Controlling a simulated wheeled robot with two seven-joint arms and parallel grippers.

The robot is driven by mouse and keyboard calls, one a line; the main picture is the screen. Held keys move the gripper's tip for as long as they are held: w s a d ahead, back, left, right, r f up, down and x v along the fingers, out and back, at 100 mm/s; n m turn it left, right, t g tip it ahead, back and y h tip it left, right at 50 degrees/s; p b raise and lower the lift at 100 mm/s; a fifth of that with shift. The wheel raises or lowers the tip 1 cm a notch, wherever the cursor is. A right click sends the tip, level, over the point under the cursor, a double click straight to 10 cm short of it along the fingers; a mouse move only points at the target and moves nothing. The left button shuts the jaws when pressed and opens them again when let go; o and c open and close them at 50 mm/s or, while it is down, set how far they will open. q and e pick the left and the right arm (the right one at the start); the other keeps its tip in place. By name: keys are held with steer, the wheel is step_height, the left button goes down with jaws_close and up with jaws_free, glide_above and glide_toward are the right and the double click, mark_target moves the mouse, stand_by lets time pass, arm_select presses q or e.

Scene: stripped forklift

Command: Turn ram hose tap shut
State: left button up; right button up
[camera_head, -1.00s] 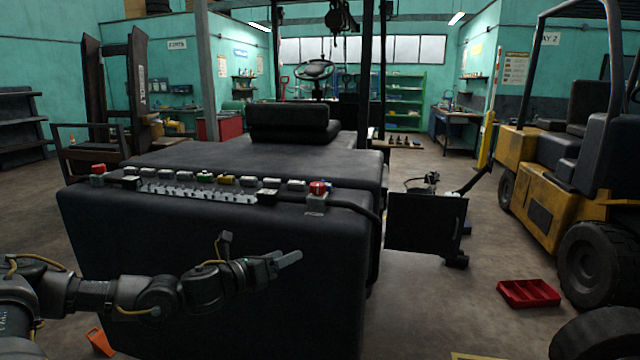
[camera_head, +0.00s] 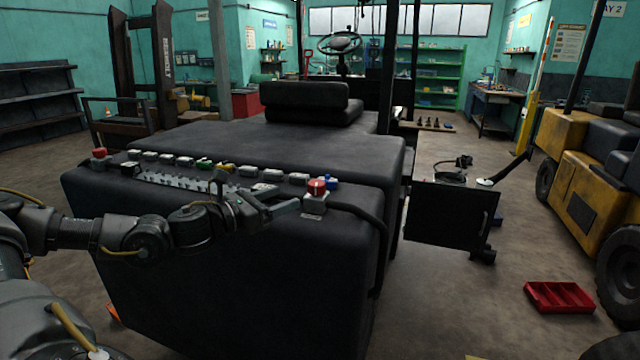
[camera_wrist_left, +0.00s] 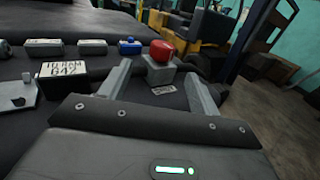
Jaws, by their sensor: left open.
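A red-capped fitting (camera_head: 316,186) on a grey block sits at the right end of a row on the stripped forklift's rear top edge. It also shows in the left wrist view (camera_wrist_left: 162,50). I cannot tell for sure whether it is the ram hose tap. A blue fitting (camera_head: 332,183) is beside it. My left gripper (camera_head: 283,205) is open and empty, just left of the grey block in the head view. In the left wrist view its fingers (camera_wrist_left: 160,74) point at the block, which appears between them. Contact is not visible. My right gripper is out of view.
Another red-capped fitting (camera_head: 99,153) is at the row's left end. A lettered plate (camera_wrist_left: 65,71) lies left of the fingers. A dark hose (camera_head: 360,215) runs right of the block.

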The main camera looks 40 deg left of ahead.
mark_target(309, 188)
arm_select(q)
steer(key=shift+w+d+r, duration=0.25)
steer(key=shift+w+r, duration=0.05)
steer(key=shift+w, duration=0.1)
steer(key=w+p, duration=0.1)
steer(key=w, duration=0.1)
steer(key=w+d+p, duration=0.1)
steer(key=w+p, duration=0.1)
steer(key=w, duration=0.1)
steer(key=w+p, duration=0.1)
steer(key=w, duration=0.2)
steer(key=shift+w+d+f+p, duration=0.1)
steer(key=shift+w+d+p, duration=0.2)
steer(key=shift+d, duration=0.1)
steer(key=shift+w+d+f, duration=0.1)
steer(key=shift+w+f, duration=0.1)
steer(key=shift+w, duration=0.45)
steer(key=shift+s, duration=0.1)
steer(key=shift+c, duration=0.4)
